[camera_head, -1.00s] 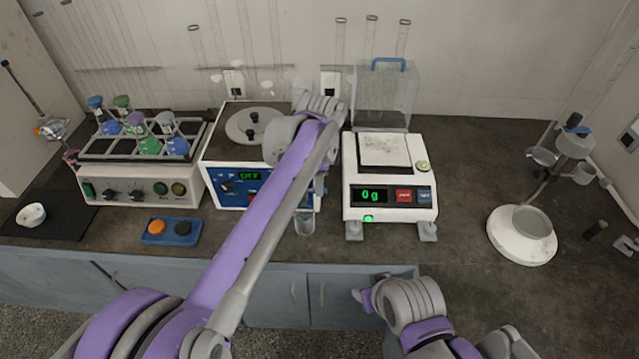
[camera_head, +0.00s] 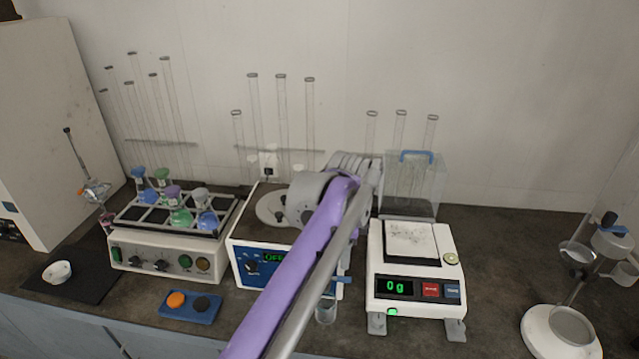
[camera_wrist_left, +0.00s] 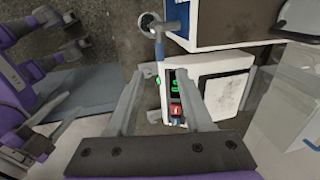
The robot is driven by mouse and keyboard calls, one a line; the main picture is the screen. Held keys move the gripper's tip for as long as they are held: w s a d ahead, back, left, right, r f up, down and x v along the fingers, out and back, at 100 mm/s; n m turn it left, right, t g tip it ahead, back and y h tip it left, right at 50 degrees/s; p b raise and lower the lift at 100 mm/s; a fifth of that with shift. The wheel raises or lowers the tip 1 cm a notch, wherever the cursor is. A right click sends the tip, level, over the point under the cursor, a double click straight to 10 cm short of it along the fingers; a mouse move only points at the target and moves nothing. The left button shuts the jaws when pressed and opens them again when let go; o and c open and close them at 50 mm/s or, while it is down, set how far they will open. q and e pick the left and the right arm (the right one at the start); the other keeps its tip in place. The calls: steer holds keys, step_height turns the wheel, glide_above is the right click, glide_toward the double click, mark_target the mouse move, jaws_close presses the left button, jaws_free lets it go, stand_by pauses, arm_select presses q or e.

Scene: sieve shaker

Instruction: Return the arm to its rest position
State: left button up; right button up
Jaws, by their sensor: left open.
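My left arm comes in from the bottom of the head view and reaches up over the white and blue device (camera_head: 245,262) with a green display. The arm hides part of that device, and the left gripper's fingers are hidden there. In the left wrist view the left gripper (camera_wrist_left: 160,80) is open, with nothing between its two grey fingers. Beyond the fingers is the white balance (camera_head: 415,270), which reads 0 g in the head view; it also shows in the wrist view (camera_wrist_left: 228,92). My right gripper is not in the head view.
A small glass beaker (camera_head: 325,310) stands in front of the device. A flask rack (camera_head: 165,258), a blue two-button box (camera_head: 188,307) and a white bowl (camera_head: 57,272) are left. A clear box (camera_head: 410,185) stands behind the balance; a white-based stand (camera_head: 560,332) is right.

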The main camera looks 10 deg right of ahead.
arm_select(q)
steer(key=s+a+f+n+t, duration=0.15)
steer(key=s+a+n, duration=0.3)
steer(key=a, duration=0.45)
steer(key=s+a+f+n, duration=0.2)
steer(key=s+a+n, duration=0.25)
steer(key=a, duration=0.45)
steer(key=s+a+f+n+t, duration=0.2)
steer(key=s+a+f+n, duration=0.9)
steer(key=s, duration=0.4)
steer(key=shift+a+f+n+y, duration=0.3)
steer(key=shift+a+f+n, duration=0.15)
steer(key=shift+a, duration=0.2)
